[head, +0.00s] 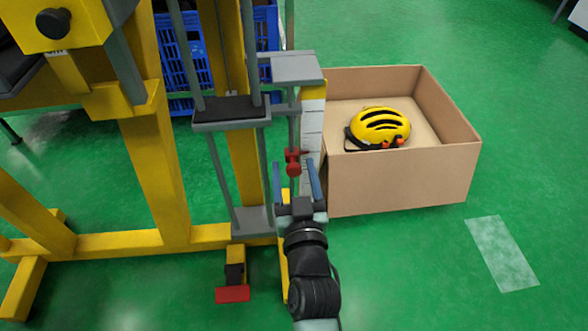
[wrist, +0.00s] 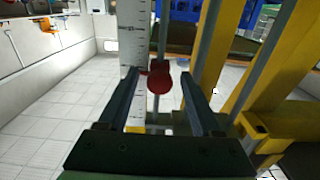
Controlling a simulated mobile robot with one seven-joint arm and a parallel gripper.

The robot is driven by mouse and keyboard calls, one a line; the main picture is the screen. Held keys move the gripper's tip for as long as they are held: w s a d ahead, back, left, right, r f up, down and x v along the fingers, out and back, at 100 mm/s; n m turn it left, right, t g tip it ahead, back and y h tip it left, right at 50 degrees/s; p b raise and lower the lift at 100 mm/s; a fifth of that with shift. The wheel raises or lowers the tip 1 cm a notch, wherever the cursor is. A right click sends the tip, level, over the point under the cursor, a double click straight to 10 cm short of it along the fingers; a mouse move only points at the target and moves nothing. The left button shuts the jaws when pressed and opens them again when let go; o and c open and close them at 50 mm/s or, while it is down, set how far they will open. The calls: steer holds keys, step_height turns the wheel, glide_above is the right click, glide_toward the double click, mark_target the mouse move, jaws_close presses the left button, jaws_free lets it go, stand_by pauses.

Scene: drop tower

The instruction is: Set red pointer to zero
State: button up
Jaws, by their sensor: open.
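The red pointer (head: 293,162) sits on a thin vertical rod beside the white ruler scale (head: 312,125) of the drop tower. In the wrist view the red pointer (wrist: 159,80) shows as a rounded red knob, with the ruler (wrist: 133,40) to its left. My gripper (head: 296,168) is open, with one finger on each side of the pointer. In the wrist view my gripper (wrist: 160,80) has a visible gap between each finger and the knob. The numbers on the scale are too small to read.
The yellow tower frame (head: 160,170) and grey guide rails (head: 220,170) stand left of the pointer. A cardboard box (head: 400,180) with a yellow helmet (head: 380,126) stands close on the right. A red pedal (head: 233,294) is low in front.

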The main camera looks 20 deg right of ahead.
steer(key=shift+w+d, duration=0.1)
steer(key=shift+w, duration=0.15)
jaws_close()
stand_by(1.4)
